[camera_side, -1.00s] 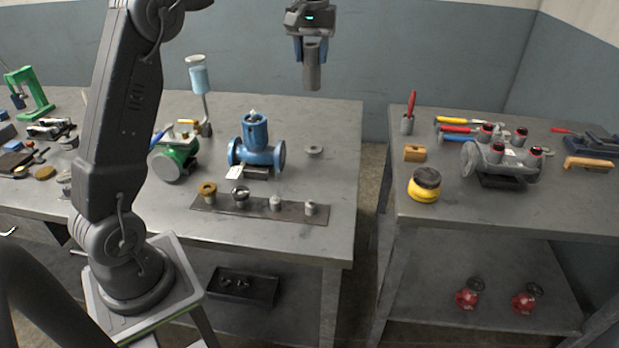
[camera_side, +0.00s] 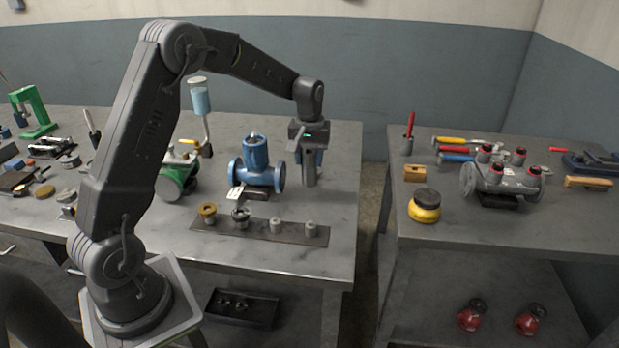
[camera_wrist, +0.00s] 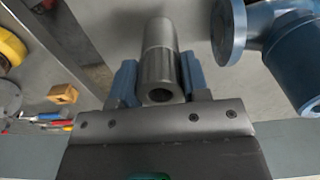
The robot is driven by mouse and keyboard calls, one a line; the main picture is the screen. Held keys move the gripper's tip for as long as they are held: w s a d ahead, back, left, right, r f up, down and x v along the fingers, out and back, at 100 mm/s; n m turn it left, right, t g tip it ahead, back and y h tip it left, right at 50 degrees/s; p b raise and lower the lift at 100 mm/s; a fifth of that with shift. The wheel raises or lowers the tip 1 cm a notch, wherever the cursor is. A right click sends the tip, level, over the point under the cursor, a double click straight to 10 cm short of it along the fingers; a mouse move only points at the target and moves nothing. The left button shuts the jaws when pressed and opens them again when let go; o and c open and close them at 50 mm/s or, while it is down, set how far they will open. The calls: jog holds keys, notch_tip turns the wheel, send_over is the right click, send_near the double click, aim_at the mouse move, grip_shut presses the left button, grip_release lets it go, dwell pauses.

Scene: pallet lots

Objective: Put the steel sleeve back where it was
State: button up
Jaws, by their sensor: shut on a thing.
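The steel sleeve (camera_side: 309,176) is a grey upright cylinder held in my gripper (camera_side: 310,158). It stands low over the left bench, just right of the blue valve (camera_side: 262,172). I cannot tell whether its lower end touches the bench top. In the wrist view the sleeve (camera_wrist: 159,48) lies between the two blue fingers of my gripper (camera_wrist: 159,76), with its hollow near end showing. The blue valve (camera_wrist: 298,60) is close by on the right there, apart from the sleeve.
A dark strip (camera_side: 258,230) with several small fittings lies in front of the valve. A green pump (camera_side: 178,176) stands to its left. The right bench (camera_side: 470,225) carries a yellow-and-black pot (camera_side: 425,207) and a grey manifold (camera_side: 512,180). A gap separates the benches.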

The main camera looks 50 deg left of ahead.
jog(key=shift+f, duration=2.4)
jog(key=o, duration=1.1)
jog(key=shift+f, duration=0.15)
